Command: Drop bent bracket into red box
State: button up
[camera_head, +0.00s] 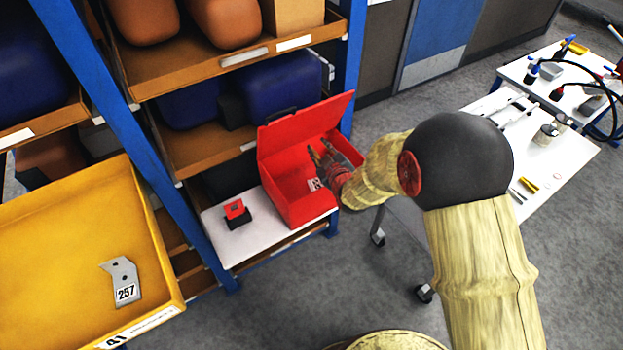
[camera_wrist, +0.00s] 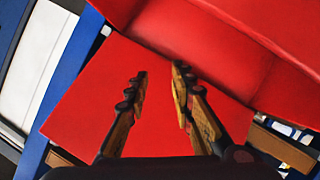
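The bent bracket (camera_head: 121,276), a flat grey metal piece with a "257" label, lies in the yellow tray at the lower left. The red box (camera_head: 298,207) stands on a white-topped shelf with its lid raised. My gripper (camera_head: 322,150) is over the open box, its fingers near the raised lid. A small white patch with dark marks (camera_head: 314,184) shows beside the gripper; I cannot tell what it is. In the wrist view the two fingers (camera_wrist: 160,78) are apart with nothing between them, and red box surfaces (camera_wrist: 205,40) fill the background.
The yellow tray (camera_head: 50,235) is left of a blue rack post (camera_head: 130,130). A small red-and-black item (camera_head: 236,213) sits left of the box. Shelves with bins rise behind. A white table (camera_head: 560,160) with tools is at the right, with grey floor between.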

jog(key=shift+s, duration=0.1)
jog(key=v, duration=1.2)
jog(key=shift+d, duration=0.1)
dwell(0.3)
jog(key=s+d+r+m+g+h, duration=0.3)
jog(key=s+d+r+m, duration=0.25)
jog(key=d+r, duration=0.4)
jog(key=s+d+r+m+g, duration=0.2)
jog(key=s+r, duration=0.1)
jog(key=s, duration=0.8)
jog(key=s+d+r+m+g+h, duration=0.1)
jog(key=s+d+r+m+g, duration=0.1)
jog(key=s, duration=0.9)
jog(key=shift+d+r+m+g+h, duration=0.35)
jog(key=shift+d+r+m, duration=0.2)
jog(key=shift+d+r, duration=0.35)
jog(key=shift+a+r, duration=0.1)
jog(key=shift+a, duration=0.1)
